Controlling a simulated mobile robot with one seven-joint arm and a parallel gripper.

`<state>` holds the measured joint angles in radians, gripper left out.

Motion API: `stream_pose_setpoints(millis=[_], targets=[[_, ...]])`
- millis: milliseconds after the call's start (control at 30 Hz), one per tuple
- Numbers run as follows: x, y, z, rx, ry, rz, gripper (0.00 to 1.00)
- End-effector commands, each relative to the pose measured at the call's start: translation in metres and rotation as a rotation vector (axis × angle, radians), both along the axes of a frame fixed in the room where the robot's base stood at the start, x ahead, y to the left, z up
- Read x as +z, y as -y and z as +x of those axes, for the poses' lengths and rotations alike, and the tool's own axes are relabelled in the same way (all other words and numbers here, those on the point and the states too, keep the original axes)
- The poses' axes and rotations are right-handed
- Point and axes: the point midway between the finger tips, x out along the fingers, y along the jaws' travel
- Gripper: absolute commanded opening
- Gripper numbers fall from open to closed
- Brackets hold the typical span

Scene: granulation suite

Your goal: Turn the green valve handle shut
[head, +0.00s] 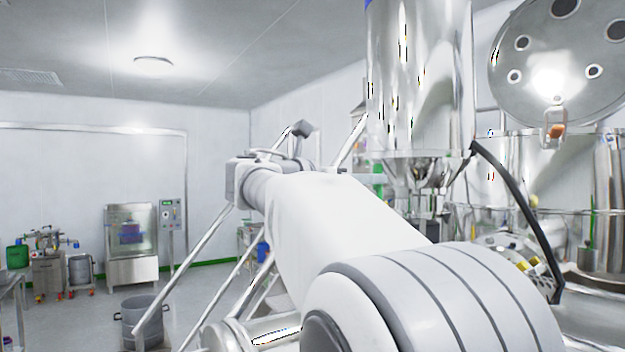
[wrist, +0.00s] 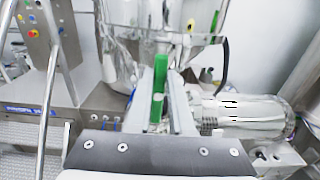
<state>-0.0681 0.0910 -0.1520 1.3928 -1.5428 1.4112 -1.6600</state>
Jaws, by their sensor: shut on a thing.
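The green valve handle (wrist: 159,88) is a long narrow bar, seen in the wrist view standing upright in the picture between my two fingers. My gripper (wrist: 160,72) is shut on it, one finger along each side. The handle lies below a shiny steel vessel (wrist: 135,14). In the head view my own arm hides the gripper. A bit of green (head: 378,186) shows under the steel hopper (head: 418,80) there, but I cannot tell whether it is the handle.
In the head view a black hose (head: 515,190) hangs right of the hopper. Open floor (head: 205,285) shows at left.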

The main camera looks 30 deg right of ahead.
Motion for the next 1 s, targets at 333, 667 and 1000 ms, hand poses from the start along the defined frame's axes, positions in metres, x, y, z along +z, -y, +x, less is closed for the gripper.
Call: stream_pose_setpoints(millis=[333,667,1000], targets=[[-0.001,0.0,-0.003,0.001,0.09,0.007,0.0],[-0.004,0.001,-0.01,0.001,0.358,0.028,0.0],[-0.01,0.001,-0.018,0.0,0.68,0.053,0.0]])
